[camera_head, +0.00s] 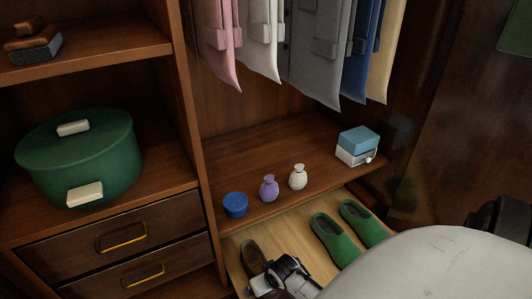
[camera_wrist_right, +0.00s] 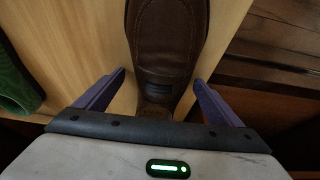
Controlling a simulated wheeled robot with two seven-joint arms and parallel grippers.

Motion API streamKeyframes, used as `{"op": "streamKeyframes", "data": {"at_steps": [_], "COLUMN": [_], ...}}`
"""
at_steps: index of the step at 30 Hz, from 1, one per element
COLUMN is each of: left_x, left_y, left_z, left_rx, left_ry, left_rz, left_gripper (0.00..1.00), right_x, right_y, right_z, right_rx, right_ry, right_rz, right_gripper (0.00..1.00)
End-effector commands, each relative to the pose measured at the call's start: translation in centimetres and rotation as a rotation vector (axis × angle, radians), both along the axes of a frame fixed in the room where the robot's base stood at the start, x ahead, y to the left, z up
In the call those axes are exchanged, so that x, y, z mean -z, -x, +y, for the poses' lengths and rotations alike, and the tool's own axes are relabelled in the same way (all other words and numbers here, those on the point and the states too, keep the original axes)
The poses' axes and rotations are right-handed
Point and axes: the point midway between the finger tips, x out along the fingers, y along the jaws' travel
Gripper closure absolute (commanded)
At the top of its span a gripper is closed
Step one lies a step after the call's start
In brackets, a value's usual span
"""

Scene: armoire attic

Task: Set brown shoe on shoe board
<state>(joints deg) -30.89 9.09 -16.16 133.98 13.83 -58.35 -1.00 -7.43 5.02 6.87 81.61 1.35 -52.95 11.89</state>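The brown shoe (camera_head: 251,254) is at the left end of the light wooden shoe board (camera_head: 292,244), and appears to rest on it. In the right wrist view the brown shoe (camera_wrist_right: 170,35) points away from me, its narrower end nearest my wrist. My right gripper (camera_wrist_right: 159,78) is open, with one purple finger on each side of that end and gaps between fingers and shoe. In the head view my right gripper (camera_head: 270,279) covers part of the shoe. My left gripper is not in view.
A pair of green shoes (camera_head: 335,239) stands on the board to the right. A blue bowl (camera_head: 235,205), purple vase (camera_head: 269,188), white vase (camera_head: 298,177) and small blue-and-white box (camera_head: 357,146) stand on the shelf above. Clothes (camera_head: 315,50) hang over it. Drawers (camera_head: 120,238) are at left.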

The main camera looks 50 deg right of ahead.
Motion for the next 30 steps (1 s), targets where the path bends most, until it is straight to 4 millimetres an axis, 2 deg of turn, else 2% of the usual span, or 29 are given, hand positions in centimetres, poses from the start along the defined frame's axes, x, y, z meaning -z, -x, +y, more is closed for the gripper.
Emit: {"op": "streamKeyframes", "data": {"at_steps": [7, 10, 13, 15, 24, 30], "left_x": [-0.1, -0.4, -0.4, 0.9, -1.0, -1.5], "left_y": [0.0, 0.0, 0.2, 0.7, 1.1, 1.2], "left_z": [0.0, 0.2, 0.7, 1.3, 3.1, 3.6], "left_rx": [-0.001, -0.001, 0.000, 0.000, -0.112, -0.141], "left_ry": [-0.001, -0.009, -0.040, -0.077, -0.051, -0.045], "left_rz": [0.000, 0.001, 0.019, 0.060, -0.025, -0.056], "left_gripper": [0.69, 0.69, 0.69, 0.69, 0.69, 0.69], "right_x": [-0.2, -1.0, -2.6, -4.0, -9.5, -11.1], "right_y": [-0.1, 0.2, 0.7, 1.2, 3.4, 4.2], "right_z": [0.0, 0.0, 0.2, 0.4, 1.1, 1.3], "right_rx": [0.000, -0.001, 0.000, 0.000, 0.000, 0.000], "right_ry": [0.001, 0.001, 0.001, 0.001, 0.001, 0.002], "right_rz": [-0.003, -0.003, -0.003, -0.003, -0.003, -0.003], "right_gripper": [0.11, 0.11, 0.11, 0.11, 0.11, 0.11]}}
